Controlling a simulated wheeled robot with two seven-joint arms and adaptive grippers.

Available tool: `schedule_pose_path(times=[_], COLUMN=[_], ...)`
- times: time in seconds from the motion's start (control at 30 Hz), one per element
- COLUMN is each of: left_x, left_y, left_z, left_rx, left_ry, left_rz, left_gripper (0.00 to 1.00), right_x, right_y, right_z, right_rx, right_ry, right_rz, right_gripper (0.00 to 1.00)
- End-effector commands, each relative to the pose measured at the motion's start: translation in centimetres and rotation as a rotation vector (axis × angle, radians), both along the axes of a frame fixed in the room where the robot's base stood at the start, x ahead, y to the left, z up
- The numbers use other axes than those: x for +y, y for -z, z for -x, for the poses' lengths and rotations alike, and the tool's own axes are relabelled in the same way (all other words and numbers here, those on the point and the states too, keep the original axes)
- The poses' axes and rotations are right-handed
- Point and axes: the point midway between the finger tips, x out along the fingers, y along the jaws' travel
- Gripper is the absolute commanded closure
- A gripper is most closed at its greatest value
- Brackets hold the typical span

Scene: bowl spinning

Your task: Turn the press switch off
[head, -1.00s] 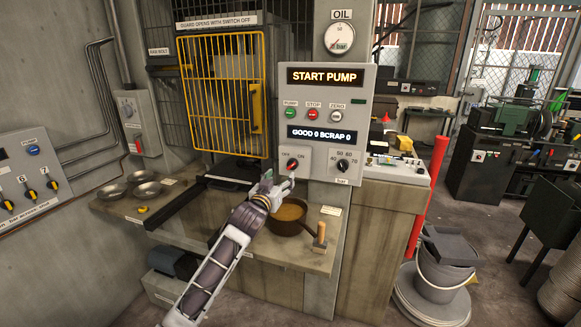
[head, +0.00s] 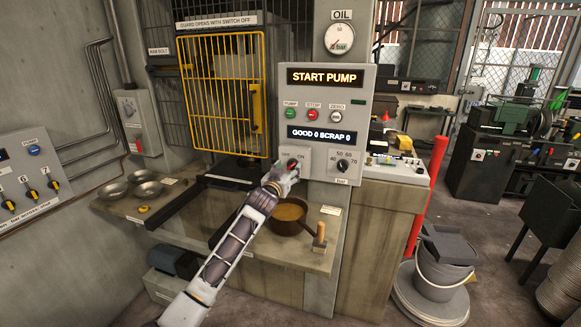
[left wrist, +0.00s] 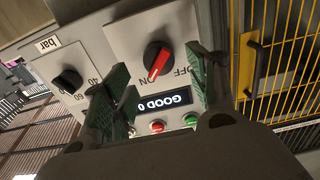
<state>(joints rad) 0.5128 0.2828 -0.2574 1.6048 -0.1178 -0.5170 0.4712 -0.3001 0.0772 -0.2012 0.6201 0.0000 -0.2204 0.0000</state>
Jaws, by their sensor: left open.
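The press switch (head: 292,164) is a black rotary knob with a red pointer, low on the left of the grey control panel (head: 360,110). In the left wrist view the knob (left wrist: 158,60) appears between the OFF and ON labels, and its red pointer is directed toward ON. My left gripper (head: 287,172) is just in front of the switch and partly covers it in the head view. In the left wrist view, its green-padded fingers (left wrist: 158,78) are open, one on each side of the knob. No contact is clear. My right gripper is not in view.
A closed yellow mesh guard (head: 222,95) is left of the panel. A bar dial (head: 342,166) is right of the switch. A brown pan (head: 288,218) and a wooden-handled tool (head: 320,238) stand below on the bench. Metal bowls (head: 147,190) sit at left.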

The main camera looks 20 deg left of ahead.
Motion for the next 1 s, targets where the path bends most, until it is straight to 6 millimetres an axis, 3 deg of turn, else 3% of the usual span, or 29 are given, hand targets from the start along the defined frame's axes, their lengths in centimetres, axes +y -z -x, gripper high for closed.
schedule_pose_path(times=[0.5, 0.97, 1.0], left_x=[-0.1, -0.2, -0.2], left_y=[0.0, 0.0, 0.0], left_z=[-3.2, -3.6, -3.6], left_rx=[0.0, 0.0, 0.0], left_ry=[0.0, 0.001, 0.0], left_rz=[0.001, 0.0, 0.0], left_gripper=[0.42, 0.42, 0.47], right_x=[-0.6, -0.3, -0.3], right_y=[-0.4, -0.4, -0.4], right_z=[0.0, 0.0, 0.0], right_rx=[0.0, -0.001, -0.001], right_ry=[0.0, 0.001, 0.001], right_rz=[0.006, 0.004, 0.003], right_gripper=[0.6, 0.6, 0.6])
